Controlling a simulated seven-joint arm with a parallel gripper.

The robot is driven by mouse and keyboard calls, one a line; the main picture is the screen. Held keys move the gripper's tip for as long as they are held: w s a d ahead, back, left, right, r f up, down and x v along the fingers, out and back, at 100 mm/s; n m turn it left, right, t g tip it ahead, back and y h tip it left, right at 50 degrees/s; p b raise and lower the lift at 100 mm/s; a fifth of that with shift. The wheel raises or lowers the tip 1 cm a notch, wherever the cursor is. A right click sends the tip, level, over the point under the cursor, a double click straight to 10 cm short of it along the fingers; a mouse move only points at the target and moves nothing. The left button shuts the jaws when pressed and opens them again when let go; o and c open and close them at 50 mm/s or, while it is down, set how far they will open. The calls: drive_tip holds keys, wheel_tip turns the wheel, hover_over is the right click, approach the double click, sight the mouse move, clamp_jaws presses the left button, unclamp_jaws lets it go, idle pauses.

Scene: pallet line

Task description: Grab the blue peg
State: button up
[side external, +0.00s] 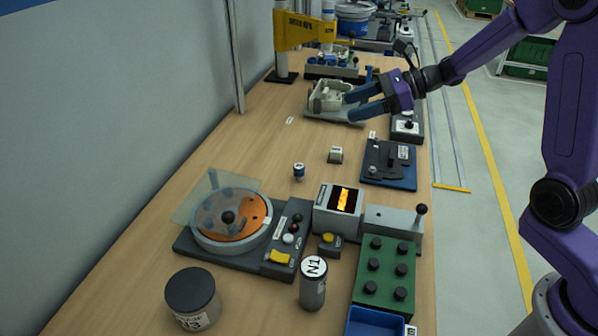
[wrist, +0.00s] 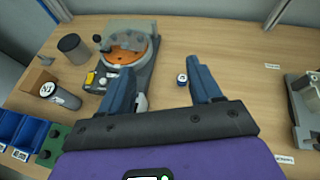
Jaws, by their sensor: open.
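A small upright blue cylinder with a pale top and label, which looks like the blue peg (side external: 299,172), stands on the wooden bench left of centre in the side view. It also shows in the wrist view (wrist: 182,79), between the lines of the two fingers and closer to the right one. My gripper (side external: 350,106) is open, with blue fingers spread and nothing visible between them. In the side view it is above the bench, beyond the peg and apart from it, by a grey fixture. Both fingers show in the wrist view (wrist: 162,72).
A turntable unit with an orange disc (side external: 232,222) stands nearer the camera. A small pale block (side external: 335,155) and a dark blue lever plate (side external: 389,165) are right of the peg. A grey fixture (side external: 328,98) lies beside my gripper. Bare bench surrounds the peg.

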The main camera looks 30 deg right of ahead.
drive_tip(key=w+d+m+t, duration=0.2)
drive_tip(key=d+m, duration=0.1)
approach(293, 180)
drive_tip(key=shift+n+h, duration=0.3)
drive_tip(key=s+d+r, duration=0.1)
drive_tip(key=r, duration=0.1)
drive_tip(key=s+d+r, duration=0.1)
drive_tip(key=d+r, duration=0.1)
drive_tip(key=s+d+r, duration=0.1)
drive_tip(key=d+r, duration=0.1)
drive_tip(key=shift+s+r, duration=0.4)
drive_tip(key=x, duration=1.7)
drive_tip(key=shift+s+a+f, duration=0.1)
drive_tip(key=shift+s+f, duration=0.1)
drive_tip(key=shift+f, duration=0.1)
drive_tip(key=c, duration=1.1)
